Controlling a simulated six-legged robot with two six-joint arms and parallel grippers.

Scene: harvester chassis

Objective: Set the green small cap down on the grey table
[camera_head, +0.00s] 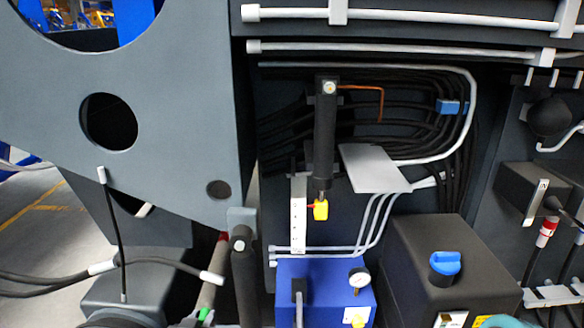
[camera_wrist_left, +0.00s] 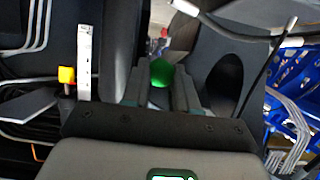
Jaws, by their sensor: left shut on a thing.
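The green small cap (camera_wrist_left: 160,73) is held between the two dark fingers of my left gripper (camera_wrist_left: 158,90) in the left wrist view. The fingers are shut on its sides, and its rounded green face shows between them. In the head view only a small bit of green, likely the cap (camera_head: 205,315), shows at the bottom edge, left of centre. Most of the left gripper is out of that picture. A light grey flat plate (camera_head: 374,168) juts out at mid-height. I cannot tell whether it is the grey table. My right gripper is not in view.
A dark upright cylinder (camera_head: 325,135) with a yellow fitting (camera_head: 320,210) hangs at the centre. A blue box (camera_head: 325,288) with a gauge stands below. A dark grey box (camera_head: 450,270) with a blue knob (camera_head: 445,262) is to the right. A large grey panel (camera_head: 150,85) fills the upper left.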

